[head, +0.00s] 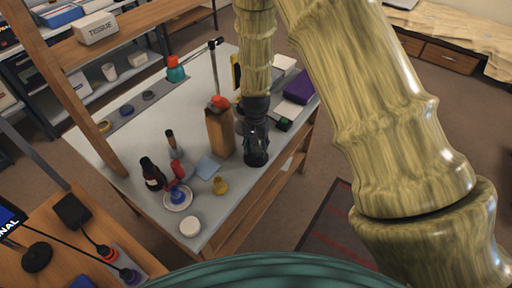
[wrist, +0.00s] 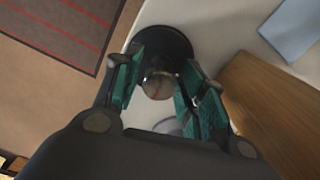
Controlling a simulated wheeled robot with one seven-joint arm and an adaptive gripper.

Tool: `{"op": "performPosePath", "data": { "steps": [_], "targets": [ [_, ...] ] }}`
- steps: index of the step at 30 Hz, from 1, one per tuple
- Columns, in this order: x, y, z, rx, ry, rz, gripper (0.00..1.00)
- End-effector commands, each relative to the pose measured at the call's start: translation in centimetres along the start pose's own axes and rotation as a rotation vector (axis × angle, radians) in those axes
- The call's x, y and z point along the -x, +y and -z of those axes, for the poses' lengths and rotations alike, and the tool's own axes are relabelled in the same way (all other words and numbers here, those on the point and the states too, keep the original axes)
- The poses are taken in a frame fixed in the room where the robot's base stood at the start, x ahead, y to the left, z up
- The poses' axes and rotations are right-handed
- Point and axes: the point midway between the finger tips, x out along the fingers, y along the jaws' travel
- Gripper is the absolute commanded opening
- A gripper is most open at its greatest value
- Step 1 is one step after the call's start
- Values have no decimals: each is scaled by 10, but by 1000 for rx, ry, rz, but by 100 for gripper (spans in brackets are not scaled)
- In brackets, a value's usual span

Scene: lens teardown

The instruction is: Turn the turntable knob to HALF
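In the wrist view a round shiny knob-like piece (wrist: 158,84) stands in front of a black round base (wrist: 168,42), close to the table edge. I take these for the knob and its turntable, but no HALF mark is legible. My gripper (wrist: 163,72) is open, with one teal finger on each side of the shiny piece. A gap shows on the right side; contact on the left is unclear. In the head view my gripper (head: 257,160) points down at the right part of the table, and it hides the knob.
A dark bottle (head: 152,175), a white plate (head: 187,204) and a yellow piece (head: 220,186) are further left. A purple box (head: 299,87) sits behind.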

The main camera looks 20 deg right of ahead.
Motion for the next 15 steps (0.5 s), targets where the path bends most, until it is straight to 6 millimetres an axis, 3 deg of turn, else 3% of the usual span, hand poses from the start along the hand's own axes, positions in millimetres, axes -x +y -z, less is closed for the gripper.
{"op": "performPosePath", "data": {
  "steps": [11,15],
  "targets": [
    [1,0,0,0,0,0,51],
    [11,0,1,0,2,1,51]
  ]
}}
